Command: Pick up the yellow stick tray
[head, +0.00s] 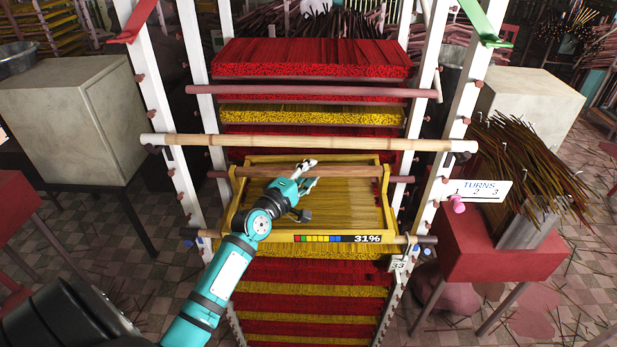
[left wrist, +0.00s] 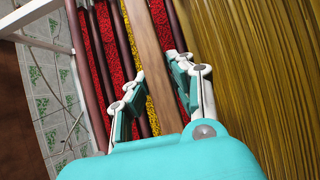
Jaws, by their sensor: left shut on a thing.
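The yellow stick tray (head: 275,237) sits in the middle of a tall white rack, its yellow frame filled with yellow sticks. A wooden handle bar (head: 350,171) spans the tray; it also shows in the left wrist view (left wrist: 150,40), with the tray's sticks (left wrist: 245,70) to its right. My left gripper (head: 311,172) reaches in from the front and is shut on this bar. In the left wrist view its fingers (left wrist: 156,75) lie on either side of the bar. The front edge carries a coloured strip reading 31%. My right gripper is not in view.
Red and yellow stick layers fill the rack above and below. A red table (head: 490,255) stands at the right and a grey cabinet (head: 75,115) at the left.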

